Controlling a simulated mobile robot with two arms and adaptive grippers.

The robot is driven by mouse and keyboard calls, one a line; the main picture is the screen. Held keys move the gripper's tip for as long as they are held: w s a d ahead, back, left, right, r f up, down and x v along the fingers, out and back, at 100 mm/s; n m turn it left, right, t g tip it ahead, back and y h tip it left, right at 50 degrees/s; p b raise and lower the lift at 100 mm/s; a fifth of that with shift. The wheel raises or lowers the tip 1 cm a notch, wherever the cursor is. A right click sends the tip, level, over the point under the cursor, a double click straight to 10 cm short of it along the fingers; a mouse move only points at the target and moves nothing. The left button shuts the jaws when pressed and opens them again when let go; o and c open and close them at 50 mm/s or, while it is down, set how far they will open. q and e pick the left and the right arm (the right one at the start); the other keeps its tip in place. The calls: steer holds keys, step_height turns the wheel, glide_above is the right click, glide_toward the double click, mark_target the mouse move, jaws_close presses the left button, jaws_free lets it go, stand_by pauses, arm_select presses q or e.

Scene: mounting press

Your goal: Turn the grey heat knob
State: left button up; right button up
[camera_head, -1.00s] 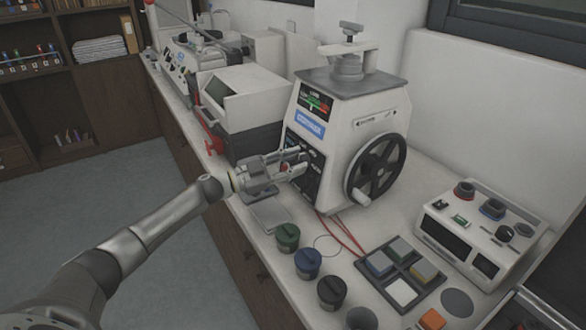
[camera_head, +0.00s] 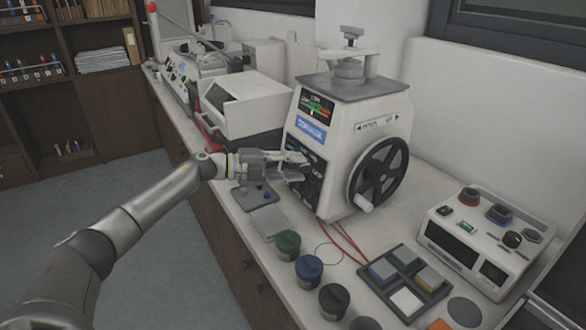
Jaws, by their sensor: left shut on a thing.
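The white mounting press (camera_head: 340,125) stands on the bench, with a dark control panel (camera_head: 318,205) on its front face and a black handwheel (camera_head: 380,174) on its right side. My left gripper (camera_head: 304,167) reaches in from the left, almost level. Its fingers are shut on the grey heat knob at the upper part of that panel. The fingers cover the knob almost entirely, so its setting cannot be read. A small display with a green and red scale (camera_head: 316,104) sits above a blue label. My right gripper is not in view.
Green (camera_head: 287,243), blue (camera_head: 308,269) and black (camera_head: 333,300) lidded jars stand along the bench's front edge. Red cables run below the press. A divided tray (camera_head: 376,287) and a white control box (camera_head: 480,240) are at the right. A white machine (camera_head: 245,105) stands behind my gripper.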

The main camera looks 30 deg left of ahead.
arm_select(q)
steer(key=m+y, duration=0.1)
steer(key=m, duration=0.2)
steer(key=shift+m+g, duration=0.3)
steer(key=shift+g, duration=0.1)
steer(key=shift+r+m+y, duration=0.1)
steer(key=shift+m+y, duration=0.5)
steer(key=shift+m, duration=1.1)
steer(key=shift+d, duration=0.1)
steer(key=o, duration=1)
steer(key=v, duration=1.2)
steer(key=shift+r, duration=0.15)
